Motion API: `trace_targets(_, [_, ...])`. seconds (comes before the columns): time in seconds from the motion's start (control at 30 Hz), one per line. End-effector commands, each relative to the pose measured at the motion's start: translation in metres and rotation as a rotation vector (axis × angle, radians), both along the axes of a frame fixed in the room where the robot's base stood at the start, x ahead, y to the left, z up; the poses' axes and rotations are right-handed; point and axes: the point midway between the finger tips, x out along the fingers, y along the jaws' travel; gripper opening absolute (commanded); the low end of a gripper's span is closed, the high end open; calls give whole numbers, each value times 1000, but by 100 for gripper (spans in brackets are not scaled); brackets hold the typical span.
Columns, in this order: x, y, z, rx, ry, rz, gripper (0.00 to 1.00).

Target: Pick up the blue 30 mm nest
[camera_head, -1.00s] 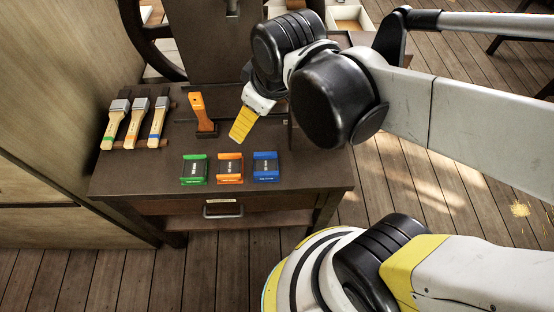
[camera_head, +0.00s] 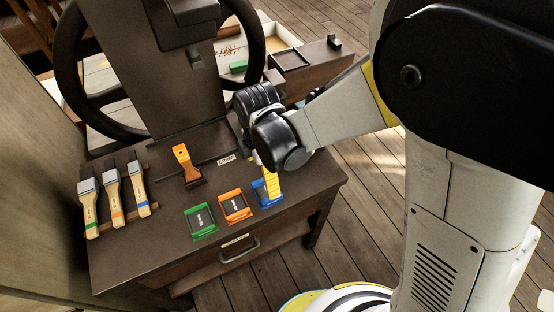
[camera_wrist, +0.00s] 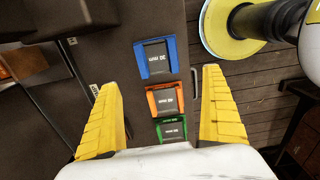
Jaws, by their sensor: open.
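The blue nest (camera_head: 262,196) sits at the right end of a row of three nests near the table's front edge. In the wrist view the blue nest (camera_wrist: 155,60) lies farthest up the picture, between and beyond the yellow fingertips, with its size label showing. My gripper (camera_wrist: 160,85) is open and empty, one finger on each side of the row. In the head view my gripper (camera_head: 270,188) is low over the blue nest and partly covers it. I cannot tell whether a finger touches it.
The orange nest (camera_head: 235,207) and green nest (camera_head: 202,222) stand to the left of the blue one. The press column (camera_head: 165,75) and handwheel (camera_head: 72,75) rise at the back.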

Motion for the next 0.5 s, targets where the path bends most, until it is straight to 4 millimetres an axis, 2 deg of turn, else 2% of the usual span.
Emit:
trace_targets(0.2, [1, -1, -40, 1, -1, -3, 96])
trace_targets(0.4, [3, -3, -55, 1, -2, -5, 96])
trace_targets(0.5, [6, -6, -70, 1, -2, -7, 96])
